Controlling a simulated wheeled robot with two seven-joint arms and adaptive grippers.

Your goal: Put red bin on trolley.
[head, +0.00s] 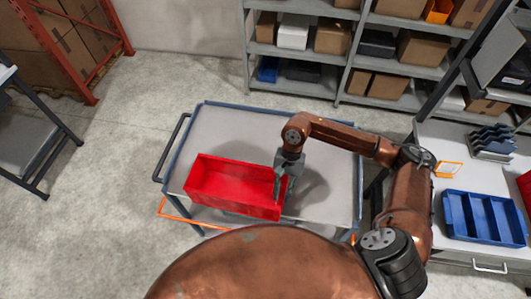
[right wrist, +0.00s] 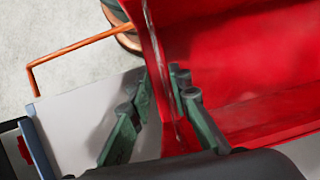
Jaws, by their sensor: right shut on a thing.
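The red bin (head: 230,188) is an open rectangular box over the front left part of the trolley's grey top. The trolley (head: 235,125) has a grey top, a blue rim and a dark handle on its left. My right gripper (head: 281,188) is shut on the bin's right end wall. In the right wrist view the fingers (right wrist: 155,110) straddle the red bin's wall (right wrist: 157,60), one inside and one outside. The bin looks level; I cannot tell whether its base touches the trolley top. My left gripper is not in view.
Shelves (head: 345,55) with boxes stand behind the trolley. At the right, a workbench (head: 450,150) holds a blue compartment tray (head: 484,219). A red rack (head: 75,45) stands at the back left. The trolley top's back half is clear.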

